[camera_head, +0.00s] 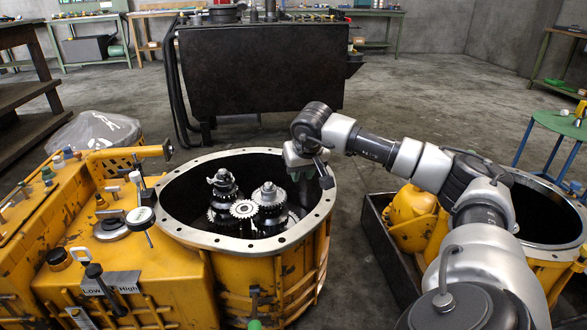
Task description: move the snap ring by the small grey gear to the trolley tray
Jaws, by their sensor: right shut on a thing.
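My right gripper (312,176) is over the inside far-right rim of the round yellow housing (262,262), pointing down. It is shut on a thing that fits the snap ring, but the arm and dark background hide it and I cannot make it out. The small grey gear (243,209) sits in the housing between two upright shaft stacks, left of and below the gripper in the picture. My left gripper is not in view.
The left gear stack (224,190) and right gear stack (268,198) rise inside the housing. A second yellow housing (545,215) and a dark bin (385,255) stand at right. Bare floor (420,100) lies right of the trolley. A green stool (562,124) is far right.

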